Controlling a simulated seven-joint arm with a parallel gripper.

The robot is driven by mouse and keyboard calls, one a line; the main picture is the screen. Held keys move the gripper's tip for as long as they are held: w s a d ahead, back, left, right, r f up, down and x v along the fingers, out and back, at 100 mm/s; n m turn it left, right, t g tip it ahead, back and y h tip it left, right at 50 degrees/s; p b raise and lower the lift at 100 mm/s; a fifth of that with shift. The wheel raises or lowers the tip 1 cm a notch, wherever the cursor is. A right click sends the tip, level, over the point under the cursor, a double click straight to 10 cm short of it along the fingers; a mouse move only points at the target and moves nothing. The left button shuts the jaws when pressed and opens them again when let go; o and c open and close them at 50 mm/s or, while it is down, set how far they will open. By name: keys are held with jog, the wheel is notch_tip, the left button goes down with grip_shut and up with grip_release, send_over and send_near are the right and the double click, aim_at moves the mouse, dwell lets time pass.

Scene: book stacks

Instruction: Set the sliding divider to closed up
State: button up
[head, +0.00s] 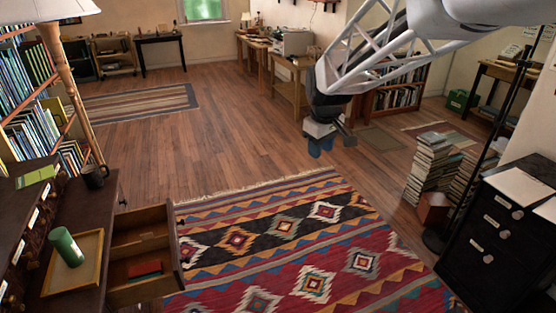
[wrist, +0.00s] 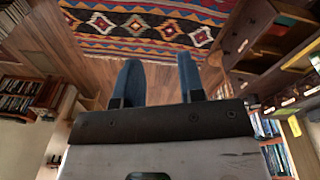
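An open wooden drawer (head: 176,262) juts out from the dark cabinet at the lower left of the head view. A low crosswise partition (head: 141,243), which looks like the sliding divider, splits it into two compartments. The far compartment looks empty; a red object (head: 146,268) lies in the near one. My gripper (head: 320,147) hangs in the air to the right of the drawer, well apart from it. The wrist view shows its two blue fingers (wrist: 158,78) spread with nothing between them. The drawer also appears at the right of the wrist view (wrist: 262,53), where the divider is unclear.
On the cabinet top are a tray (head: 96,262), a green cylinder (head: 65,246) and a dark mug (head: 95,176). Book stacks (head: 432,165) and a black filing cabinet (head: 490,240) stand at right. The patterned rug (head: 290,240) and surrounding floor are clear.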

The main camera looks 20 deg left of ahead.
jog(key=w+a+f+n, duration=0.15)
jog(key=a+f, duration=0.25)
jog(key=a, duration=0.5)
jog(key=w+a+f+n, duration=0.1)
jog(key=a+f+n, duration=0.2)
jog(key=a, duration=0.6)
jog(key=n+g, duration=0.1)
jog(key=n, duration=0.9)
send_over(146, 234)
jog(key=shift+h, duration=0.3)
jog(key=f, duration=2.1)
jog(key=w+f, duration=0.1)
jog(key=f, duration=0.9)
jog(key=shift+d+f, duration=0.1)
jog(key=shift+f, duration=0.1)
jog(key=shift+s+a+f, duration=0.25)
jog(key=shift+s, duration=0.15)
jog(key=shift+f, duration=0.1)
jog(key=shift+f, duration=3.8)
